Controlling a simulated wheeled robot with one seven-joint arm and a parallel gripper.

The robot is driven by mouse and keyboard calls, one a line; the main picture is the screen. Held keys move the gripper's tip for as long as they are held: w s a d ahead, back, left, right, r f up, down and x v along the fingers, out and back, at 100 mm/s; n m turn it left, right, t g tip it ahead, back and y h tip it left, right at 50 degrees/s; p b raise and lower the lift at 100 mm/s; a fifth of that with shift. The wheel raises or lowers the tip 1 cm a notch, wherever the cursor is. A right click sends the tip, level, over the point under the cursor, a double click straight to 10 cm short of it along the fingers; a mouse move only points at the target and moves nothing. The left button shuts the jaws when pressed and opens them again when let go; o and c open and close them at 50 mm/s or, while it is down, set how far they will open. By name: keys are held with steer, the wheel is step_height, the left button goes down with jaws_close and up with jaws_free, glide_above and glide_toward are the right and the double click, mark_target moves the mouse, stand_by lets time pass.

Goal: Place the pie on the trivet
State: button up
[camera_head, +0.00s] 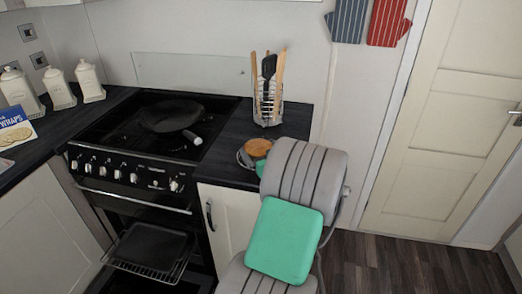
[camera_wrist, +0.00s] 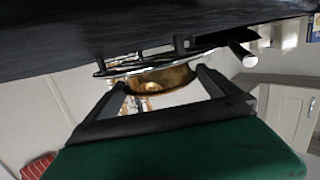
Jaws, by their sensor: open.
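The golden-brown pie (camera_head: 258,147) lies near the front right corner of the dark worktop, on the round wire trivet (camera_head: 241,158). My arm covers part of both. The wrist view is upside down, and there the pie (camera_wrist: 160,81) rests against the trivet (camera_wrist: 118,71), which stands on the worktop. My gripper (camera_wrist: 163,84) is open, with one finger on each side of the pie. I cannot tell whether the fingers touch it. In the head view only a small green part of my gripper (camera_head: 261,168) shows beside the pie.
A utensil holder (camera_head: 267,104) stands behind the pie against the wall. The stove (camera_head: 150,125) with a frying pan (camera_head: 170,116) is to the left, and its oven below is open with a tray (camera_head: 152,246). A closed door (camera_head: 440,125) and free floor lie to the right.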

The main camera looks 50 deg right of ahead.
steer(key=shift+s+r, duration=0.1)
steer(key=shift+r, duration=0.15)
steer(key=b+v, duration=0.2)
steer(key=v, duration=0.9)
steer(key=shift+s+a+f, duration=0.1)
steer(key=shift+s+a, duration=0.2)
steer(key=shift+s, duration=0.05)
stand_by(0.4)
